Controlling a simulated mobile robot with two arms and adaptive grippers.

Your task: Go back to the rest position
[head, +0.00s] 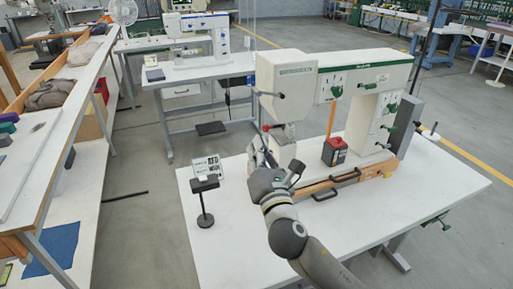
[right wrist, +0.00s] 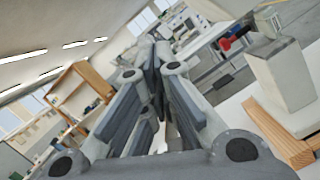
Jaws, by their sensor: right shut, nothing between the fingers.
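My right arm reaches up from the bottom of the head view. Its gripper (head: 260,152) is just left of the press's head, partly hidden by my own wrist. In the right wrist view the fingers (right wrist: 153,62) come together at their tips, shut and empty. Part of the press shows close on the right of the wrist view (right wrist: 283,75). Whether the gripper touches the press cannot be told. My left gripper is in neither view.
A long workbench (head: 40,150) runs along the left. The table's front right is clear.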

